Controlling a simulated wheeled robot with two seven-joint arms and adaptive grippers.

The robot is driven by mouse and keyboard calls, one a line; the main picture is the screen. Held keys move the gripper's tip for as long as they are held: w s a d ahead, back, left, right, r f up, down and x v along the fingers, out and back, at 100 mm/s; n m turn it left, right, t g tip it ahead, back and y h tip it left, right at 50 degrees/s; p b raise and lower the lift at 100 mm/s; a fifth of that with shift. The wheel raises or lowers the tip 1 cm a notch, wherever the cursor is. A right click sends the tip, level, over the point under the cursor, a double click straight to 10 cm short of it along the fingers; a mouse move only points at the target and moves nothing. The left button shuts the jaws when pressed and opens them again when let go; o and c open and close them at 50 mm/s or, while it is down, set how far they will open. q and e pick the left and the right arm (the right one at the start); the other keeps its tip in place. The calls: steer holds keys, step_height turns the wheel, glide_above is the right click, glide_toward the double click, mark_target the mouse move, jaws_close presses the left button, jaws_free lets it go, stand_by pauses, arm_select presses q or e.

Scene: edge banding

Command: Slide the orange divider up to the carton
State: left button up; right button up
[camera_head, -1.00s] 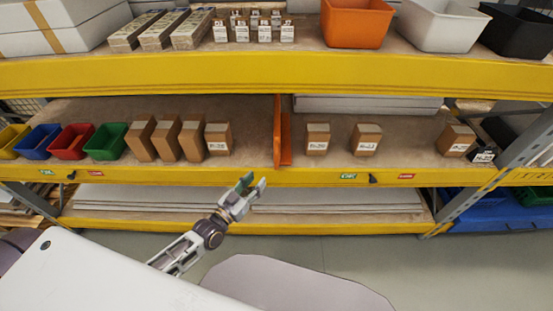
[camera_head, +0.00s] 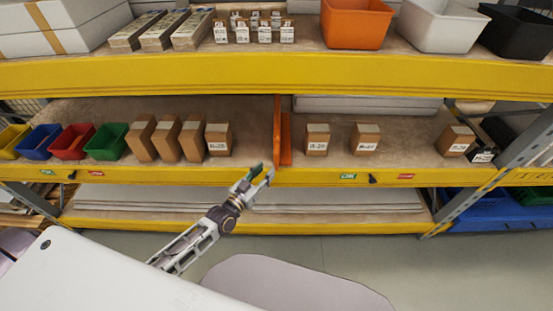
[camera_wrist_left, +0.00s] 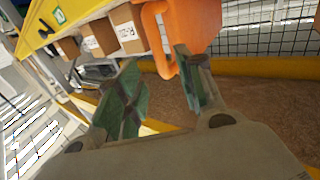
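The orange divider (camera_head: 278,135) stands upright on the middle shelf, between a labelled carton (camera_head: 219,139) on its left and another carton (camera_head: 317,138) on its right. Gaps separate it from both. In the left wrist view the divider (camera_wrist_left: 196,22) is close, and its looped handle (camera_wrist_left: 158,35) hangs at the shelf front. My left gripper (camera_head: 259,176) is open and empty, below and just left of the divider at the shelf's front edge. In the left wrist view its fingers (camera_wrist_left: 157,62) are spread near the handle. My right gripper is not in view.
More cartons (camera_head: 167,138) stand in a row at left, beside coloured bins (camera_head: 107,141). Two further cartons (camera_head: 366,139) stand farther right. The yellow front beam (camera_head: 310,178) runs under the shelf. An upper shelf beam (camera_head: 270,72) passes above.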

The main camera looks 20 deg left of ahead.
mark_target(276, 167)
arm_select(q)
steer(key=shift+x, duration=4.15)
jaws_close()
